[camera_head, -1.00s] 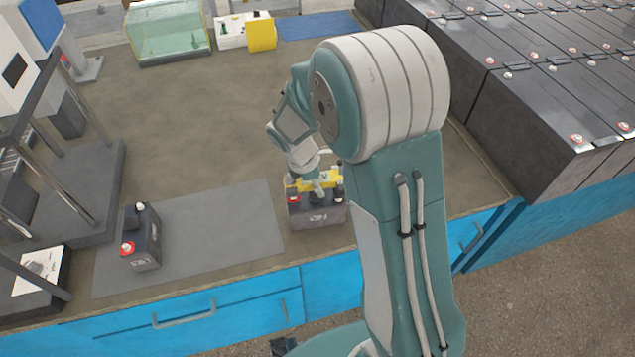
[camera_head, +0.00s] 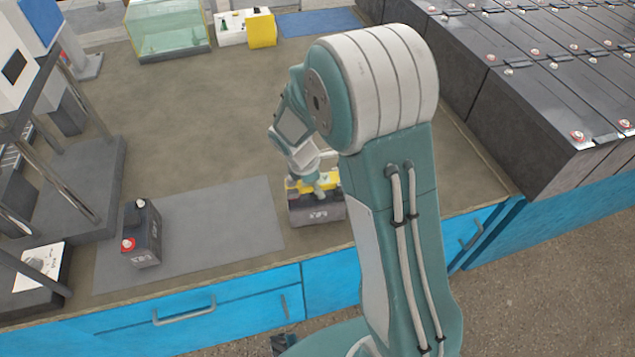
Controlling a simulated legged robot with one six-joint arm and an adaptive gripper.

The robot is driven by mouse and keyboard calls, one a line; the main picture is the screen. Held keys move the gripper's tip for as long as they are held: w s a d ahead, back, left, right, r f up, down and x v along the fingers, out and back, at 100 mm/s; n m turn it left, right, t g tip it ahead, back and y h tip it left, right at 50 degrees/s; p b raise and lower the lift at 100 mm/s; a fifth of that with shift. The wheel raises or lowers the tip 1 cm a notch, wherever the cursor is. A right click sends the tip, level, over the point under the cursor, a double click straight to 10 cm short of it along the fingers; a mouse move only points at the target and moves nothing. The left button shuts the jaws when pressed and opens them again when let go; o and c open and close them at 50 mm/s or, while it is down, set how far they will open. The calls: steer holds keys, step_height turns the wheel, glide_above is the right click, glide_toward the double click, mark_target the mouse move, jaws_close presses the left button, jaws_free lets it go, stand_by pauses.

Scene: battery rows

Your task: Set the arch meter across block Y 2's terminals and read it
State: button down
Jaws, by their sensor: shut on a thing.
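The yellow arch meter (camera_head: 300,186) is in my gripper (camera_head: 318,190), over the top of a dark battery block on the bench. My gripper appears shut on the meter from above; its fingers are small and partly hidden. The block (camera_head: 318,213) stands upright right of the grey mat, with a pale label on its front that is too small to read surely. Its terminals are hidden by the meter, so contact cannot be told. No reading is visible. A second dark block (camera_head: 143,240) with a red and a dark terminal stands at the mat's left end.
The grey mat (camera_head: 225,220) is mostly clear. A grey stand (camera_head: 95,190) is at the left. A glass tank (camera_head: 168,30) and a white and yellow box (camera_head: 245,28) are at the back. Rows of large dark batteries (camera_head: 540,110) fill the right.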

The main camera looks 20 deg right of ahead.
steer(key=shift+f, duration=0.2)
steer(key=shift+c, duration=0.4)
jaws_free()
steer(key=v, duration=1.2)
steer(key=shift+w+a, duration=0.1)
